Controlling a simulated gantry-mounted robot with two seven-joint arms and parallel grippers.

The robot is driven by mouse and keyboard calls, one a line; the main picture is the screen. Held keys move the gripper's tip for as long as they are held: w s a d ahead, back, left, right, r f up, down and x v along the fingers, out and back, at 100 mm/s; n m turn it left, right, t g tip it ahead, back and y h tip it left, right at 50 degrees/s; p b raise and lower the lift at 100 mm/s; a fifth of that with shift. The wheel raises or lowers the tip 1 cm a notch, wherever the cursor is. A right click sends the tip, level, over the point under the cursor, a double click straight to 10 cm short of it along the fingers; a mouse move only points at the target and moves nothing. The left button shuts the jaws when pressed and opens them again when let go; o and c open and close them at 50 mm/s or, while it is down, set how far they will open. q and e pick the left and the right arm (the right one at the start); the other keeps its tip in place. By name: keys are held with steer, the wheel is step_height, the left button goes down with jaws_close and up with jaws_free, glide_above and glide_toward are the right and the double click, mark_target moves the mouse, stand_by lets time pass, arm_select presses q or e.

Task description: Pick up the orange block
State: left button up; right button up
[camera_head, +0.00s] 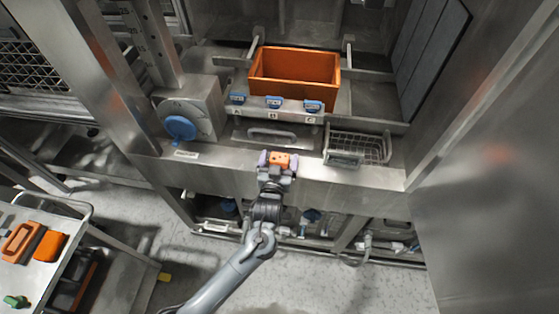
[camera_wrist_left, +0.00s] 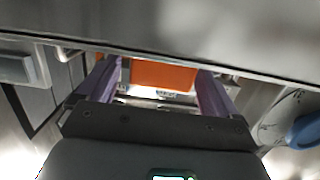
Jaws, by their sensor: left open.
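A small orange block (camera_head: 280,159) with dark spots shows in the head view at the front ledge of the washer. My left gripper (camera_head: 278,162) reaches up to it, with its purple fingertips open on either side of the block. I cannot tell whether the fingers touch it. In the left wrist view an orange surface (camera_wrist_left: 163,75) fills the gap between the open purple fingers (camera_wrist_left: 160,88); whether it is the block or the bin behind is unclear. My right gripper is not in view.
An orange bin (camera_head: 295,67) stands behind a panel with blue-handled labels (camera_head: 273,102). A wire basket (camera_head: 358,147) is right of the gripper, and a blue knob (camera_head: 180,127) is left. A cart (camera_head: 35,275) at lower left carries orange items (camera_head: 50,245) and a green one (camera_head: 15,301).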

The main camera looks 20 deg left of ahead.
arm_select(q)
steer(key=shift+x, duration=1.45)
steer(key=c, duration=1.1)
steer(key=shift+r, duration=0.1)
steer(key=shift+r, duration=0.75)
step_height(320, 180, up, 3)
steer(key=shift+f+p, duration=0.1)
steer(key=shift+p, duration=0.2)
steer(key=s+d+r+p, duration=0.1)
steer(key=s+d+r, duration=0.5)
steer(key=s, duration=0.3)
steer(key=shift+s+d+r+p, duration=0.3)
steer(key=shift+s+p, duration=0.05)
